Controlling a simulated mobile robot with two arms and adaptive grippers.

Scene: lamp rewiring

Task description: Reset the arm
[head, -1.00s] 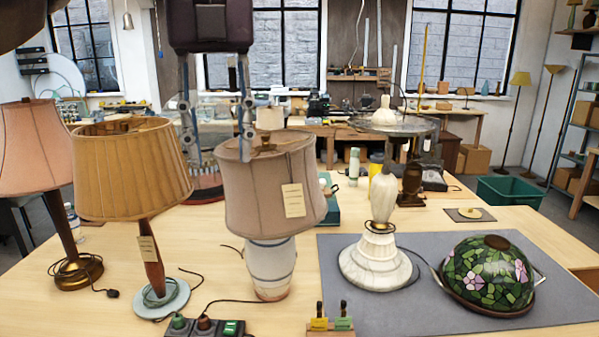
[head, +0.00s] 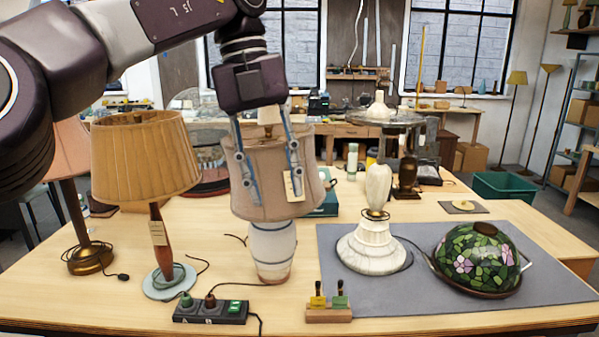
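My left gripper (head: 268,176) hangs from the arm that comes in from the upper left. Its two thin fingers point down and stand apart, with no object seen between them. They show in front of the beige shade of the striped white lamp (head: 272,252); I cannot tell whether they touch the shade. A tag (head: 294,186) hangs on that shade beside the right finger. My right gripper is not in the head view.
A tan-shaded lamp (head: 146,175) and a pink-shaded lamp (head: 75,150) stand at left. A power strip (head: 210,311) and small wooden block (head: 329,314) lie in front. The grey mat (head: 345,290) holds a marble lamp base (head: 376,247) and stained-glass shade (head: 477,258).

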